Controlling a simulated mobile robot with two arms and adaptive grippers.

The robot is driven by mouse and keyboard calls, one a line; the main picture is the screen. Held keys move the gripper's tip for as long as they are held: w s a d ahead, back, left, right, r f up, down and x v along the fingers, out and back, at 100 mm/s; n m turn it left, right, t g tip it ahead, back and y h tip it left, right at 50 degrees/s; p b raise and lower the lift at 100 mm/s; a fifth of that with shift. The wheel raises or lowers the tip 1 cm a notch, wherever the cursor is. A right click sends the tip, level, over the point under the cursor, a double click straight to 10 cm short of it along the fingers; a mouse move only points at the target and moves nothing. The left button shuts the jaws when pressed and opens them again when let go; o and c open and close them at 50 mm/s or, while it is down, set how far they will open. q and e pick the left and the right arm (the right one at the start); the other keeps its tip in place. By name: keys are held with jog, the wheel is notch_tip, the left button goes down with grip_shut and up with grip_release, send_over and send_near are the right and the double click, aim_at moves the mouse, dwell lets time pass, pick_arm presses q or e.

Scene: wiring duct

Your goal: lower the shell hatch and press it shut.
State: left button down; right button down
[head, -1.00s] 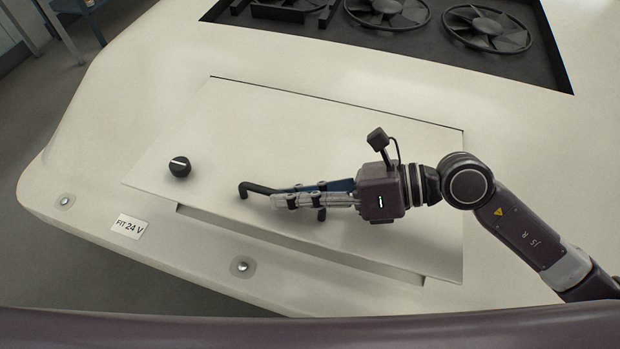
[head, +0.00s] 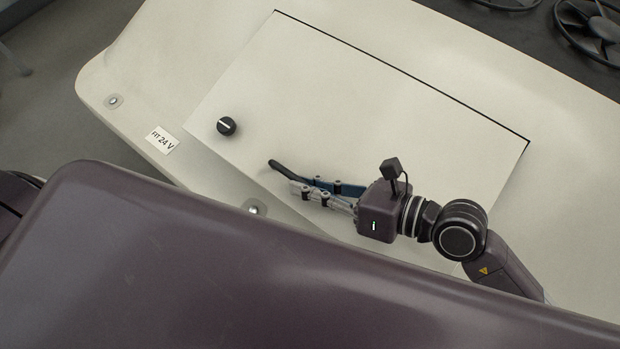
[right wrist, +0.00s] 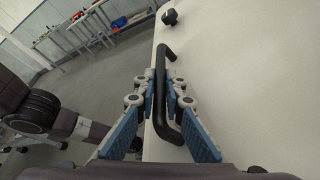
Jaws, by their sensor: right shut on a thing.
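The shell hatch (head: 375,110) is a wide cream panel with a dark seam along its far edge. It lies close to the shell surface, but I cannot tell whether it is flush. A black round knob (head: 226,126) with a white line sits near its left end; the knob also shows in the right wrist view (right wrist: 169,16). My right gripper (head: 308,189) is shut on the hatch's black bar handle (head: 277,166). In the right wrist view the handle (right wrist: 187,124) passes between the blue-padded fingers (right wrist: 160,95). My left gripper is out of view.
The cream shell (head: 130,72) surrounds the hatch, with a "FIT 24 V" label (head: 161,140) and a screw (head: 113,101) at left. A fan (head: 592,28) sits in a dark recess at top right.

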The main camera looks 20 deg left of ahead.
jog(key=c, duration=2)
grip_release()
jog(key=shift+d, duration=0.1)
jog(key=v, duration=1.2)
